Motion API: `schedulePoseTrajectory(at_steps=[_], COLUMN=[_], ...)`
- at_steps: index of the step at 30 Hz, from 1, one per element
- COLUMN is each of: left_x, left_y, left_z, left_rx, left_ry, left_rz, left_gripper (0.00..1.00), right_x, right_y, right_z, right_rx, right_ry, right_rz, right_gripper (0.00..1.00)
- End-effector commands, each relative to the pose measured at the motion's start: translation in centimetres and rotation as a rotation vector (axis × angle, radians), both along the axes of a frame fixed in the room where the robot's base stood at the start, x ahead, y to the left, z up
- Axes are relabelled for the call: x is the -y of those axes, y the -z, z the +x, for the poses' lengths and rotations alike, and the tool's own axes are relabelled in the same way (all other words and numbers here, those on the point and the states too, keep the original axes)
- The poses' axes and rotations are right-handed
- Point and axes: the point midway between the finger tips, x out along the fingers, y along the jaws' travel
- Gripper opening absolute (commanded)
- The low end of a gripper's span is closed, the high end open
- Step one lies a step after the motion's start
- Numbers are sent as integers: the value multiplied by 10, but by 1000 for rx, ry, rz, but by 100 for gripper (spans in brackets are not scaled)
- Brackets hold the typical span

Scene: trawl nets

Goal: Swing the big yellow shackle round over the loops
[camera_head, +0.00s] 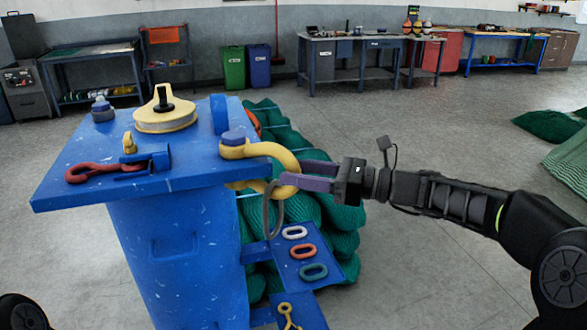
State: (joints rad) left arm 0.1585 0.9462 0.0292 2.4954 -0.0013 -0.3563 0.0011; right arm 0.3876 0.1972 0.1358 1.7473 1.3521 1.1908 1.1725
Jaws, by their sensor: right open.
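The big yellow shackle (262,150) sticks out from the right edge of the blue stand's top (75,158). Its blue pin head (233,138) lies at that edge. My right gripper (292,172) reaches in from the right with its purple fingers apart, at the outer bend of the shackle. I cannot tell whether they touch it. A grey loop (266,218) hangs just below the shackle. White (294,228), orange (299,256) and green (312,278) oval links lie on a blue side panel (277,256) below. My left gripper is out of view.
On the stand top are a red shackle (88,170), a small yellow piece (129,143) and a round yellow fitting (165,121). A green net bundle (340,245) lies behind the panel. Workbenches (345,46) line the back wall. The floor between is open.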

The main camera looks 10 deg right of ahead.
Motion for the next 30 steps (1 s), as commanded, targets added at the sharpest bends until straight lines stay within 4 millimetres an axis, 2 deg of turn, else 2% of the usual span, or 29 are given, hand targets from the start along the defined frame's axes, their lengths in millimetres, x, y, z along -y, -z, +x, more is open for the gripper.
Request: schedulePoseTrajectory(at_steps=[4,12,30], left_x=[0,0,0], left_y=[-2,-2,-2], left_z=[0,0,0], left_rx=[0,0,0], left_ry=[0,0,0], left_rz=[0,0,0], left_gripper=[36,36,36], right_x=[-10,-11,-10], right_y=[-1,0,0], right_z=[5,6,6], right_rx=[0,1,1], right_ry=[0,1,1], right_rz=[1,0,-1], right_gripper=[47,47,0])
